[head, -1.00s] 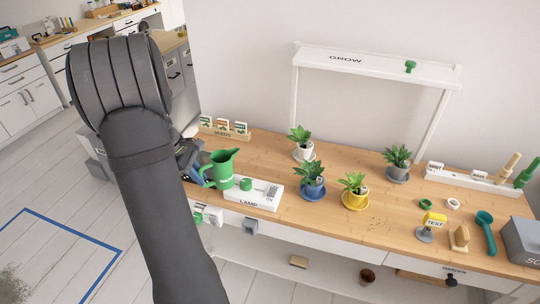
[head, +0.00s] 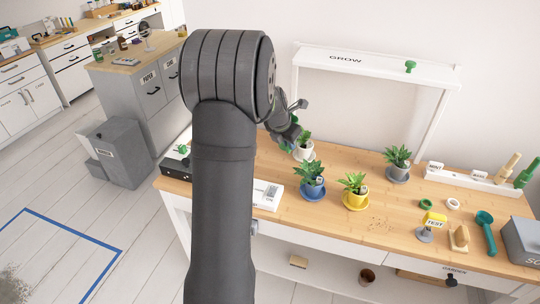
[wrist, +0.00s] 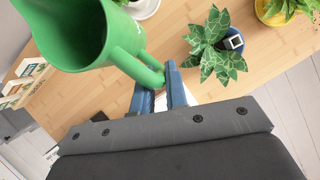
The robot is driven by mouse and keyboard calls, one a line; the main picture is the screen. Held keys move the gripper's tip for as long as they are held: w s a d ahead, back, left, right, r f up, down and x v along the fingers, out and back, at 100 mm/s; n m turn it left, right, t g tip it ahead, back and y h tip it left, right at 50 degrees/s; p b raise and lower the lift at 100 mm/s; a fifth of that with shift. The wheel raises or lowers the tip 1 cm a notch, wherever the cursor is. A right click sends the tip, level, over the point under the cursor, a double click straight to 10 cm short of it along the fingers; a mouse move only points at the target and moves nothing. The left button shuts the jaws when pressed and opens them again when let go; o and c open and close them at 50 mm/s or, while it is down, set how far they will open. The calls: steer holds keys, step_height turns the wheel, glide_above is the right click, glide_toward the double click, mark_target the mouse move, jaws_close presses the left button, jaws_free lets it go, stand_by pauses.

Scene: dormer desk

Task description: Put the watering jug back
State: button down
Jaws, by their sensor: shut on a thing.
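The green watering jug (wrist: 85,38) fills the upper left of the wrist view, its open mouth facing the camera. My gripper (wrist: 162,82) is shut on the jug's handle (wrist: 136,68). The jug is off the desk, though its height is hard to tell.
Close by are a white-potted plant (head: 304,151), a blue-potted plant (head: 312,190) and a yellow-potted plant (head: 355,200). The white GROW frame (head: 375,65) stands behind them. The lamp switch box (head: 268,194) is partly behind my arm.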

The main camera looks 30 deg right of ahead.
steer(key=shift+n, duration=0.5)
steer(key=shift+w+a+f, duration=0.25)
steer(key=shift+w+f, duration=1.35)
steer(key=shift+f, duration=0.15)
steer(key=shift+w+a+f, duration=0.3)
steer(key=shift+w+f, duration=1.25)
steer(key=shift+f, duration=0.25)
steer(key=shift+w+a+f, duration=0.25)
steer(key=shift+w+f, duration=1.35)
steer(key=shift+f, duration=0.15)
steer(key=shift+f, duration=0.15)
steer(key=c, duration=1.4)
jaws_free()
steer(key=shift+c, duration=0.2)
